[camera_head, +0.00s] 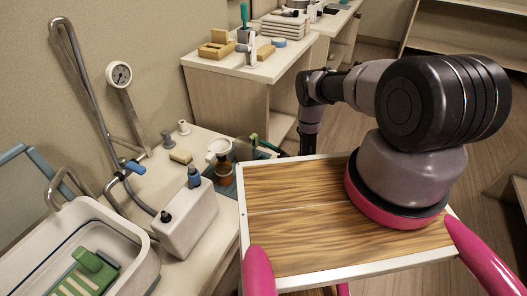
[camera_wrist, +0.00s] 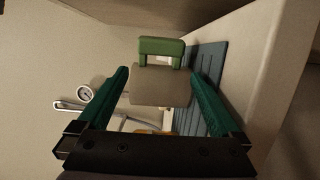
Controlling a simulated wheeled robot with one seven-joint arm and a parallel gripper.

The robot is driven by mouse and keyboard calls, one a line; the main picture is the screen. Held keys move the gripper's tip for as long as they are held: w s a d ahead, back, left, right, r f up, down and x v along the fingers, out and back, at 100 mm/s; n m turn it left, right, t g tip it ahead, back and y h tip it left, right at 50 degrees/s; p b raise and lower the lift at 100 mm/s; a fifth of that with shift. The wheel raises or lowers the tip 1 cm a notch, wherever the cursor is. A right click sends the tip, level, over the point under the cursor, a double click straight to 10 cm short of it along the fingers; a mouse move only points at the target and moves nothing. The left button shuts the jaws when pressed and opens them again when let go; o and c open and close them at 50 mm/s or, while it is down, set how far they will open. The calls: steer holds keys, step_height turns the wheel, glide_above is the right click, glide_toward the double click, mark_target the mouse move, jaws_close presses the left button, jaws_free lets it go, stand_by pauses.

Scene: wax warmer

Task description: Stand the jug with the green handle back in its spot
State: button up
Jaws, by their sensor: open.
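In the wrist view, the jug has a green handle (camera_wrist: 161,46) and a grey-beige body (camera_wrist: 160,88). The body is between the fingertips of my gripper (camera_wrist: 157,74), whose two teal fingers are open on either side of it. I cannot tell whether either finger touches it. A slatted blue-grey mat (camera_wrist: 209,62) is just right of the jug in that view; contact between them is unclear. In the head view, my gripper (camera_head: 262,144) is small and partly hidden above the counter's far right edge, and I cannot pick out the jug there with certainty.
A white cup-like vessel (camera_head: 217,146) and an amber jar (camera_head: 223,172) stand close to my gripper. The pressure gauge (camera_head: 119,75) and pipes are along the wall.

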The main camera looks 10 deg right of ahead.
steer(key=shift+s+d, duration=0.35)
steer(key=shift+s, duration=0.1)
steer(key=v, duration=1)
steer(key=shift+s+d, duration=0.25)
steer(key=shift+s, duration=0.05)
